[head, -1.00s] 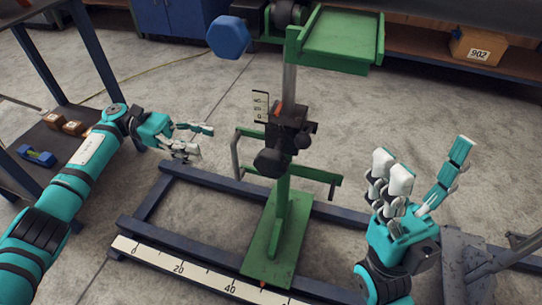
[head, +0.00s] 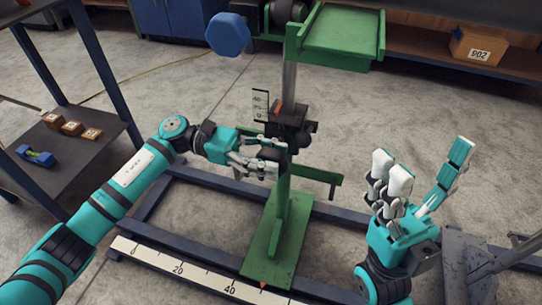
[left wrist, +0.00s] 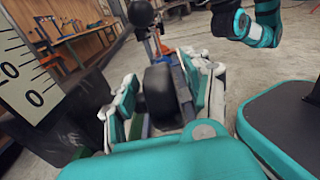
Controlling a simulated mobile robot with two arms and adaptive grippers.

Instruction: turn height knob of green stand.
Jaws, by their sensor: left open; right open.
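The green stand (head: 275,235) stands upright on a dark blue floor frame, with a green tray on top of its metal post. A black clamp block (head: 288,115) with a small scale and a red pointer sits on the post. The black height knob (head: 270,156) is on the block's front, partly covered by my left fingers. My left gripper (head: 262,158) is at the knob. In the left wrist view the black knob (left wrist: 160,92) lies between the open fingers; contact is unclear. My right gripper (head: 420,190) is open and empty, apart from the stand at the right.
A ruler (head: 180,268) runs along the front of the floor frame (head: 155,195). A shelf with small blocks (head: 71,128) is at the left. A blue hexagonal piece (head: 228,34) hangs at the upper left of the stand. A box (head: 478,46) sits at the back right.

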